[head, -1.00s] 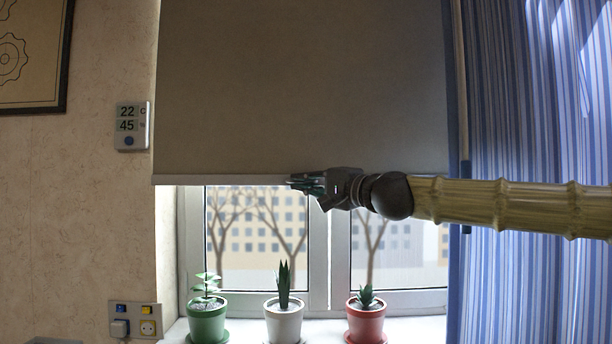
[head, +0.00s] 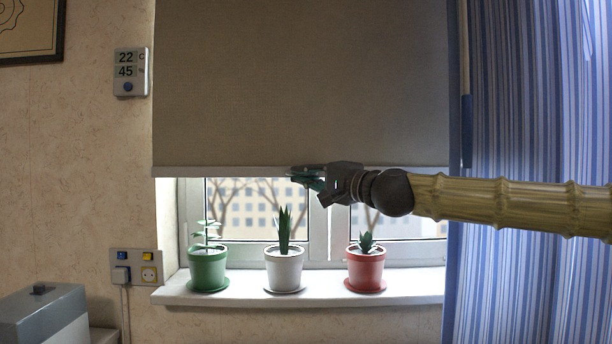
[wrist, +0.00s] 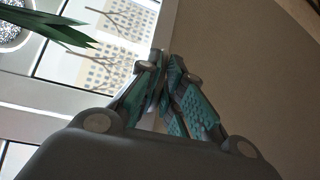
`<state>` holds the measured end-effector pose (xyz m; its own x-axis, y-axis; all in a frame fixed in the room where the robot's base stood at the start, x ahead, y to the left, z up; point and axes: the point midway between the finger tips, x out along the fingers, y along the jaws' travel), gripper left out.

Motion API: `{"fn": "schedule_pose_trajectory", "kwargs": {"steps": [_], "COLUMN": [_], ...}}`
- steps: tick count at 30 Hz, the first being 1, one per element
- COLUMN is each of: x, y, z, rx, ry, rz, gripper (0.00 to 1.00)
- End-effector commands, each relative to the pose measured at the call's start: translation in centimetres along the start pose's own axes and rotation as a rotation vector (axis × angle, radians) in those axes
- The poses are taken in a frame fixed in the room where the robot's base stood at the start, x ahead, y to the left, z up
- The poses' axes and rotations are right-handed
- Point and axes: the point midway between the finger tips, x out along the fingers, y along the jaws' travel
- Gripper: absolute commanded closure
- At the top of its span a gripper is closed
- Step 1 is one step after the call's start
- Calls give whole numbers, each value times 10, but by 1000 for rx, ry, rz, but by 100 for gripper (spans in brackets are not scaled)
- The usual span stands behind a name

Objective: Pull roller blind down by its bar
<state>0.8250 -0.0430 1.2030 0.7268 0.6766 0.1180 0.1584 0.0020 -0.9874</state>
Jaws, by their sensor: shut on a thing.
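The grey-brown roller blind (head: 300,85) hangs over the upper part of the window in the head view. Its pale bar (head: 220,171) runs along the bottom edge, above the potted plants. My gripper (head: 303,177) is at the middle of the bar, shut on it, with my arm coming in from the right. In the wrist view, the teal-padded fingers of my gripper (wrist: 165,85) meet at the blind's edge, and the blind (wrist: 240,60) fills the right side. The fingers hide the gripped stretch of the bar.
A green pot (head: 208,268), a white pot (head: 284,268) and a red pot (head: 366,268) with plants stand on the white windowsill (head: 325,288). A striped blue curtain (head: 540,120) hangs at the right. A grey box (head: 45,318) stands at the lower left.

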Motion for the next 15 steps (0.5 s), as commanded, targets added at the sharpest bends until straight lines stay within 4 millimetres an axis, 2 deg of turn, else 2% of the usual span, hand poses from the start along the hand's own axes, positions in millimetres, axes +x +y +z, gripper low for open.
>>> {"fn": "schedule_pose_trajectory", "kwargs": {"steps": [1,7,8,10,11,15], "x": [0,0,0,0,0,0], "y": [6,8,8,8,8,6], "z": [2,3,3,2,2,2], "rx": [1,2,2,2,2,2], "ry": [-5,-6,-6,-6,-6,-5], "rz": [7,10,10,10,10,7], "gripper": [100,100,86,73,70,70]}}
